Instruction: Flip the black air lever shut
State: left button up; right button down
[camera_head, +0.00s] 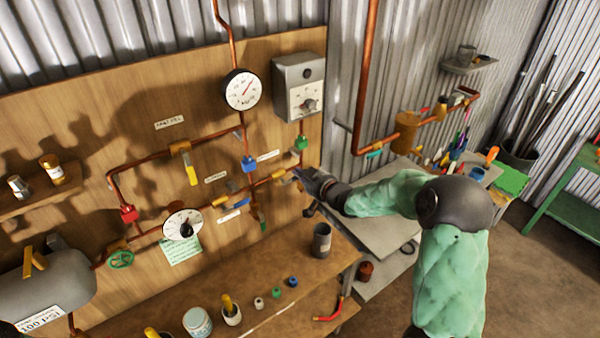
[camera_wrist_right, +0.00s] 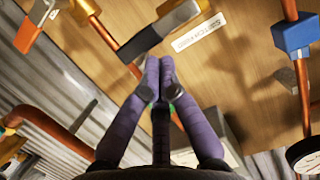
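The black lever (camera_wrist_right: 143,42) shows in the right wrist view as a dark flat handle running from a grey metal valve body (camera_wrist_right: 180,14) on a copper pipe. My right gripper (camera_wrist_right: 160,66) has its two purple fingers together, with the tips just beside or against the lever's edge. Whether they touch cannot be told. Nothing shows between the fingertips. In the head view the right gripper (camera_head: 303,176) is at the right end of the pipe board, and it hides or blurs the lever there. My left gripper is in neither view.
The wooden board (camera_head: 150,90) carries copper pipes, a round gauge (camera_head: 242,90), a grey box (camera_head: 300,85), a blue valve handle (camera_head: 249,163) and a yellow lever (camera_head: 191,174). Below, a bench (camera_head: 270,262) holds a dark cup (camera_head: 321,241) and small jars. A grey side table (camera_head: 375,228) stands under my right arm.

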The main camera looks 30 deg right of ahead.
jog(key=shift+d+f+m+p, duration=0.2)
jog(key=shift+f+m+p, duration=0.1)
jog(key=shift+m+p, duration=0.4)
notch_tip(320, 180, down, 6)
jog(key=m+t+y+p, duration=0.1)
jog(key=m+y+p, duration=0.2)
jog(key=m, duration=0.8)
jog(key=shift+a+f+m+y+p, duration=0.2)
jog(key=shift+a+m+y+p, duration=0.2)
jog(key=shift+y, duration=0.3)
jog(key=shift+t, duration=0.3)
